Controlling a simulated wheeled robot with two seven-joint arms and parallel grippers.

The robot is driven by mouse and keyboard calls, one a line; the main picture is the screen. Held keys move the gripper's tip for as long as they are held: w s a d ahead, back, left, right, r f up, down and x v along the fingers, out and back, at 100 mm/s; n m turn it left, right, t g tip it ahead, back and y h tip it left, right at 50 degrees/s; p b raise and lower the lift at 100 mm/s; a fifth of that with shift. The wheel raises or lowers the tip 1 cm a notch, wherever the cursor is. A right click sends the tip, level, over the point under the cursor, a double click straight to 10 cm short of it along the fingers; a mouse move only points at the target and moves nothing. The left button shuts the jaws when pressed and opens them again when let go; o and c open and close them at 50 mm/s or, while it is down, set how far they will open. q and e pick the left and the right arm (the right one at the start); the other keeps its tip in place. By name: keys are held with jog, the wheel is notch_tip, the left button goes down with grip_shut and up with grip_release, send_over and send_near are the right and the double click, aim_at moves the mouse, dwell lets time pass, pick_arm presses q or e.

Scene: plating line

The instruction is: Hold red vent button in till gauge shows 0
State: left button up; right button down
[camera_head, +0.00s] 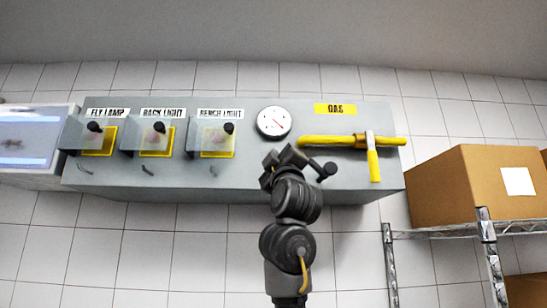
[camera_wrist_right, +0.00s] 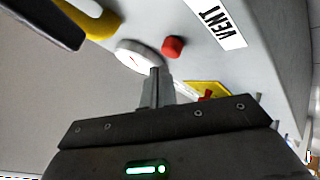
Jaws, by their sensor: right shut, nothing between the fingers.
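The red vent button (camera_wrist_right: 173,46) shows in the right wrist view, beside the white VENT label (camera_wrist_right: 217,22). In the head view my right gripper (camera_head: 284,157) hides the button and its label. My right gripper (camera_wrist_right: 154,75) is shut and empty. Its fingertips show just below the button in the wrist view, overlapping the gauge's edge, and look apart from the button. The round white gauge (camera_head: 273,122) sits on the grey panel just above the gripper in the head view; it also shows in the wrist view (camera_wrist_right: 137,56). Its numbers are too small to read. My left gripper is out of view.
Three covered switches, the nearest labelled bench light (camera_head: 217,138), stand left of the gauge. A yellow gas pipe (camera_head: 325,141) with a yellow lever (camera_head: 373,165) is to the right. A cardboard box (camera_head: 455,190) sits on a wire shelf (camera_head: 450,232) at the right.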

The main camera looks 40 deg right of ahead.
jog(key=shift+w+d, duration=0.55)
jog(key=shift+w, duration=0.15)
dwell(0.9)
jog(key=shift+s, duration=0.1)
dwell(2.7)
jog(key=shift+s+a+b, duration=0.55)
jog(key=shift+s+b, duration=0.05)
jog(key=shift+s+a+b, duration=0.75)
jog(key=shift+s+b, duration=0.05)
jog(key=shift+s, duration=0.2)
jog(key=shift+s+a+b, duration=0.75)
jog(key=shift+s, duration=0.25)
